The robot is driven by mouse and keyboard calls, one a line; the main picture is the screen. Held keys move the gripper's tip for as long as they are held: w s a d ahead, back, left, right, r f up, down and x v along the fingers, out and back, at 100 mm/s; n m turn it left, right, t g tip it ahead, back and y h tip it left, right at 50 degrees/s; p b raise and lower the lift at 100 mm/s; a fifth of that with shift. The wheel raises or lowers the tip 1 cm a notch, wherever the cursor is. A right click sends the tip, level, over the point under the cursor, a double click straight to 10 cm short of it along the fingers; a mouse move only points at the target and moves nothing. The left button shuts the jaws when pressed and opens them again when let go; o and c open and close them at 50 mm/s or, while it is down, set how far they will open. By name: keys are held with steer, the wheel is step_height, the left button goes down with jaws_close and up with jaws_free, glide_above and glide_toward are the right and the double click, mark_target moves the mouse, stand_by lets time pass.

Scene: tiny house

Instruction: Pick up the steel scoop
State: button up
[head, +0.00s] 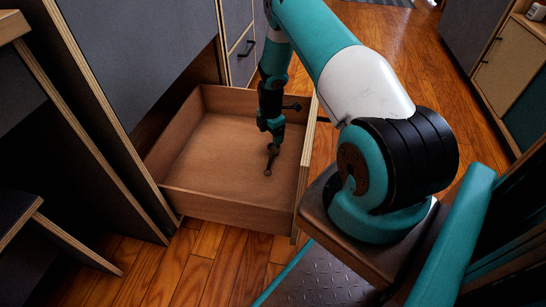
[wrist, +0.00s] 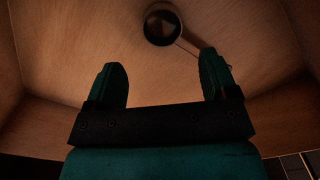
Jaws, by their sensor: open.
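The steel scoop lies on the floor of the open wooden drawer (head: 215,211). In the wrist view its round, dark bowl (wrist: 162,27) is at the top centre, and its thin handle runs down and right to the right finger, which hides the rest. In the head view the scoop (head: 268,168) is a small dark shape just below my gripper (head: 272,142). My gripper points down into the drawer. In the wrist view my gripper (wrist: 162,62) has its two teal fingers wide apart with nothing between them; the bowl lies beyond the fingertips.
The drawer walls surround my gripper, and its front panel (head: 305,165) stands near my arm's base. Grey cabinet panels (head: 130,45) rise on the left. More cabinets (head: 510,70) stand at the right. The wooden floor (head: 400,40) between them is clear.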

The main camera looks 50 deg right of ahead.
mark_target(272, 147)
steer(key=f+b, duration=0.1)
steer(key=f, duration=0.1)
steer(key=f+b, duration=0.2)
steer(key=f, duration=0.1)
steer(key=f+b, duration=0.1)
steer(key=f, duration=0.1)
steer(key=shift+s+f, duration=0.2)
steer(key=shift+s, duration=0.05)
steer(key=shift+r, duration=0.1)
steer(key=shift+c, duration=0.4)
steer(key=c, duration=1)
steer(key=shift+o, duration=0.2)
steer(key=shift+r, duration=0.1)
step_height(272, 147, up, 20)
steer(key=p, duration=0.9)
